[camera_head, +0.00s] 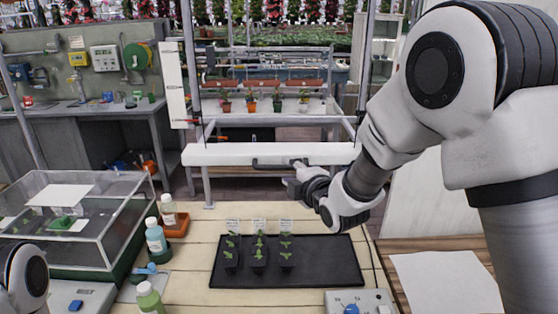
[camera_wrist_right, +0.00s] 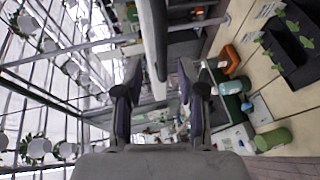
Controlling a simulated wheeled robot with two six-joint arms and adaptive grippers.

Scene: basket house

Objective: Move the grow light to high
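The grow light (camera_head: 225,155) is a long white bar hung level across the metal frame, above the back of the table. A dark handle (camera_head: 268,165) sits on its front face. My right gripper (camera_head: 298,172) is at the right end of this handle; the arm hides part of the bar's right end. In the right wrist view the two fingers (camera_wrist_right: 160,103) are spread apart, with the white bar (camera_wrist_right: 153,40) just ahead, between their directions. I cannot tell whether a finger touches the handle. My left gripper is out of view; only a left arm joint shows at lower left.
A white upright board (camera_head: 176,85) with a red mark stands left of the frame. Below the light, a black tray (camera_head: 330,262) holds seedling pots. Bottles (camera_head: 155,238) and a clear-lidded box (camera_head: 110,205) stand on the left. A control box (camera_head: 372,301) is at the front edge.

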